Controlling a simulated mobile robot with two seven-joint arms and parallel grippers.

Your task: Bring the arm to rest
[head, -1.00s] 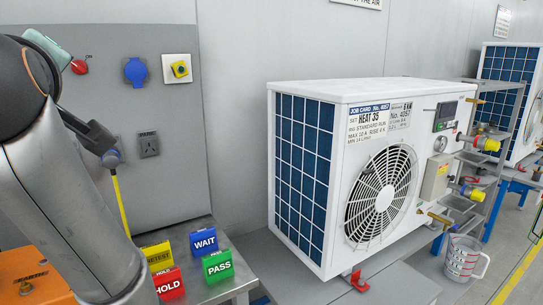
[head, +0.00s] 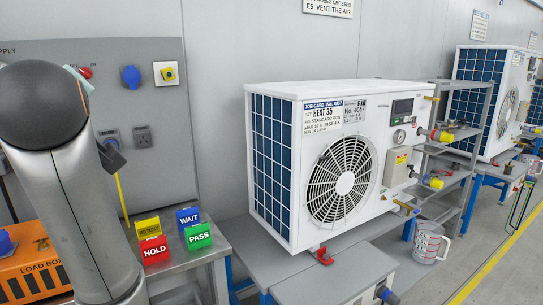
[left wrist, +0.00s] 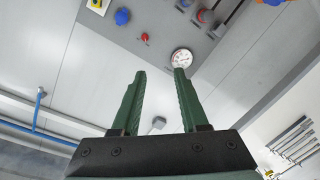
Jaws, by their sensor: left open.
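My left arm (head: 75,200) stands upright along the left of the head view, its dark rounded joint at the top. The left gripper is mostly hidden behind it there. In the left wrist view the left gripper (left wrist: 160,72) is open, its two green fingers apart with nothing between them. Beyond the fingertips is a grey panel with a round white gauge (left wrist: 182,59), a red knob (left wrist: 144,37) and a blue socket (left wrist: 122,16). The fingers look clear of the panel. My right gripper is in neither view.
A white heat pump unit (head: 350,92) stands on a bench at centre. RETEST, HOLD (head: 154,250), WAIT and PASS (head: 198,236) blocks sit on a metal table beside my arm. An orange load box (head: 38,272) is at lower left. A jug (head: 428,243) is at right.

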